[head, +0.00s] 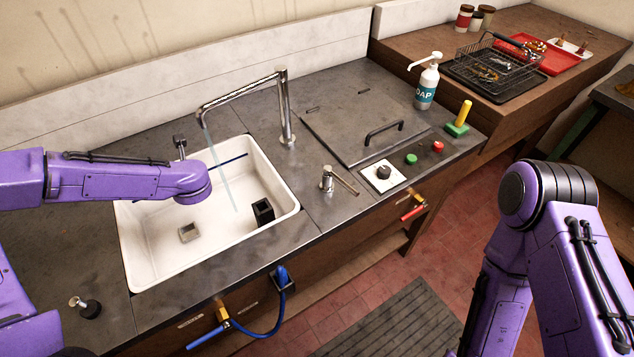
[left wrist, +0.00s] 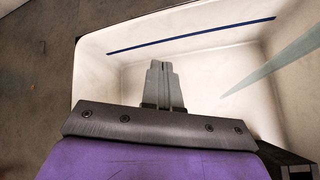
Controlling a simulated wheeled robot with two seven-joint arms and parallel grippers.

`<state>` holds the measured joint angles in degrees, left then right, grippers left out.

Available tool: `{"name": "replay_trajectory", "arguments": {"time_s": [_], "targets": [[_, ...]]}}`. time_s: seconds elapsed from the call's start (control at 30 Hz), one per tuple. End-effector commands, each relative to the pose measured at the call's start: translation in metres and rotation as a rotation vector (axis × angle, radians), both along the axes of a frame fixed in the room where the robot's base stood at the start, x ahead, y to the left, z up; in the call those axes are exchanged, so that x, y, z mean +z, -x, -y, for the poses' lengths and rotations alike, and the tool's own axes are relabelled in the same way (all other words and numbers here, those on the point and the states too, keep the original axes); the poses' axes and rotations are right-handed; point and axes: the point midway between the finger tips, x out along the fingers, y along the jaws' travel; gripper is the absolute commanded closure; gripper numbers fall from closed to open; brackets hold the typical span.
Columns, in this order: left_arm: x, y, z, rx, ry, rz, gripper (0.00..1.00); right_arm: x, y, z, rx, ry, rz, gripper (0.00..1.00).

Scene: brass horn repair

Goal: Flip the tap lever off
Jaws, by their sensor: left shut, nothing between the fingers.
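The chrome tap (head: 285,110) stands at the back right of the white sink. A pale blue water stream (head: 219,170) falls from its spout into the basin; it also shows in the left wrist view (left wrist: 275,68). A short metal post with a thin lever (head: 328,179) stands on the counter right of the sink, its lever pointing right and toward the front. My left gripper (left wrist: 163,70) is shut and empty over the sink, left of the stream and well away from the lever. My left wrist hides it in the head view. Only part of my right arm shows.
The sink (head: 160,276) holds a black box (head: 263,211) and a drain (head: 189,232). Right of it are a lid with a black handle (head: 384,133), a dial (head: 383,172) and green and red buttons. A soap bottle (head: 427,85) stands behind. Blue and red-handled valves are below the counter.

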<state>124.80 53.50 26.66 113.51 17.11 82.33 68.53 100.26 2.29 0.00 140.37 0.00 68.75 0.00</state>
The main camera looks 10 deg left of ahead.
Motion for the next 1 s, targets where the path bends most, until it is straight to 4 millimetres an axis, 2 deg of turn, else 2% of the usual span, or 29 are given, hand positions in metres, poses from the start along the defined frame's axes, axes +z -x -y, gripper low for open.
{"name": "replay_trajectory", "arguments": {"time_s": [0.03,0.13,0.2,0.3,0.4,0.5,0.53,0.9,1.0], "targets": [[0.001,0.001,0.033,-0.146,0.021,0.044,1.0,0.007,0.0,0.0,0.0,0.0,0.0,1.0],[0.008,0.01,0.113,-0.465,0.098,0.158,1.0,0.011,0.0,0.0,0.0,0.0,0.0,1.0],[0.018,0.027,0.169,-0.673,0.17,0.23,1.0,0.012,0.0,0.0,0.0,0.0,0.0,1.0],[0.036,0.058,0.236,-0.928,0.272,0.313,1.0,0.011,0.0,0.0,0.0,0.0,0.0,1.0],[0.053,0.09,0.284,-1.126,0.357,0.367,1.0,0.011,0.0,0.0,0.0,0.0,0.0,1.0],[0.063,0.112,0.311,-1.257,0.425,0.391,1.0,0.011,0.0,0.0,0.0,0.0,0.0,1.0],[0.063,0.114,0.314,-1.269,0.442,0.39,1.0,0.011,0.0,0.0,0.0,0.0,0.0,1.0],[0.062,0.114,0.315,-1.249,0.495,0.38,1.0,0.01,0.0,0.0,0.0,0.0,0.0,1.0],[0.059,0.112,0.316,-1.249,0.494,0.382,1.0,0.004,0.0,0.0,0.0,0.0,0.0,1.0]]}}
